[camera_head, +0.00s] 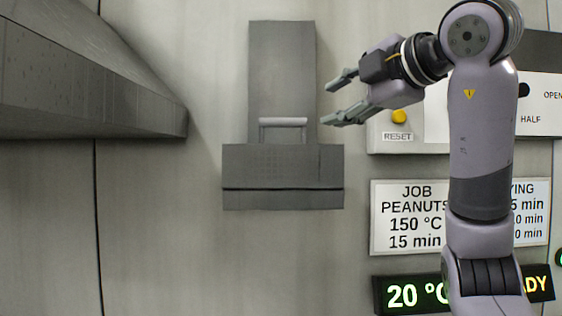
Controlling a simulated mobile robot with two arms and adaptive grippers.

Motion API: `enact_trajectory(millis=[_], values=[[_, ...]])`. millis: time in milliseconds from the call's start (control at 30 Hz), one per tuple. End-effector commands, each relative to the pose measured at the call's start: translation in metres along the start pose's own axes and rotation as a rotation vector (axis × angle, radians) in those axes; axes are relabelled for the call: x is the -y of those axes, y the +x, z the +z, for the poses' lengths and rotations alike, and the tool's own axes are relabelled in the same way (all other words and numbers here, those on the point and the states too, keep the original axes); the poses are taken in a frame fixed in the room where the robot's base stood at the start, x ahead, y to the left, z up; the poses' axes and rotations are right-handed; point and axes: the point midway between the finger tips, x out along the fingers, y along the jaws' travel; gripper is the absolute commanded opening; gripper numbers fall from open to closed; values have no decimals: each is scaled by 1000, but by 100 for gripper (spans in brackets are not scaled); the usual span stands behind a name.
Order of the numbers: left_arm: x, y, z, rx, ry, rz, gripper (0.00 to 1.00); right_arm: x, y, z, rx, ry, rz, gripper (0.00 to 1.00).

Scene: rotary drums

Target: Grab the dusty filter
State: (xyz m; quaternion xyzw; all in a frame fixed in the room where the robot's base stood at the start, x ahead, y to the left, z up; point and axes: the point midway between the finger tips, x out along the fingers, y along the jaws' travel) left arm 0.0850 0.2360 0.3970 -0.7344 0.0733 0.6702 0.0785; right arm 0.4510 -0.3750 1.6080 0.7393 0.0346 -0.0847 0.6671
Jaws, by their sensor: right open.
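A tall dark grey panel (282,70), which looks like the dusty filter, stands upright against the wall, left of centre. A pale grey bar handle (283,121) sits low on its front. The panel's lower end meets a wider grey box (282,165) with a dark seam; whether it continues inside is hidden. My right gripper (335,100) is open and empty. Its fingers point left, just right of the panel and slightly above handle height. No contact with the panel shows. My left gripper is out of view.
A large dark metal hood or chute (85,80) juts in at the upper left. A control panel with a yellow reset button (399,117), a job sign (405,215) and a green display (410,295) lie right, partly behind my right arm. Wall left of the box is clear.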

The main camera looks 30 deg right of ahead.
Motion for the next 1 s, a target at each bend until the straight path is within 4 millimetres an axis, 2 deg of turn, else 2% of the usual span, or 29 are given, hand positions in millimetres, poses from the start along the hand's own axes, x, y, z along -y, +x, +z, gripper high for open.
enact_trajectory(millis=[100,400,500,667,900,1000], values=[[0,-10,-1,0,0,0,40,-1,27,0,1,-1,-8,41],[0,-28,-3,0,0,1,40,-2,89,-1,-2,-4,-5,41],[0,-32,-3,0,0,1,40,-2,102,-2,-3,-5,-3,41],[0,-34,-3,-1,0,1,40,-1,112,-2,-4,-5,-2,41],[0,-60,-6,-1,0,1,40,-13,143,0,-3,-5,-5,41],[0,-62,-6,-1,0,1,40,-10,156,0,-4,-4,-3,41]])
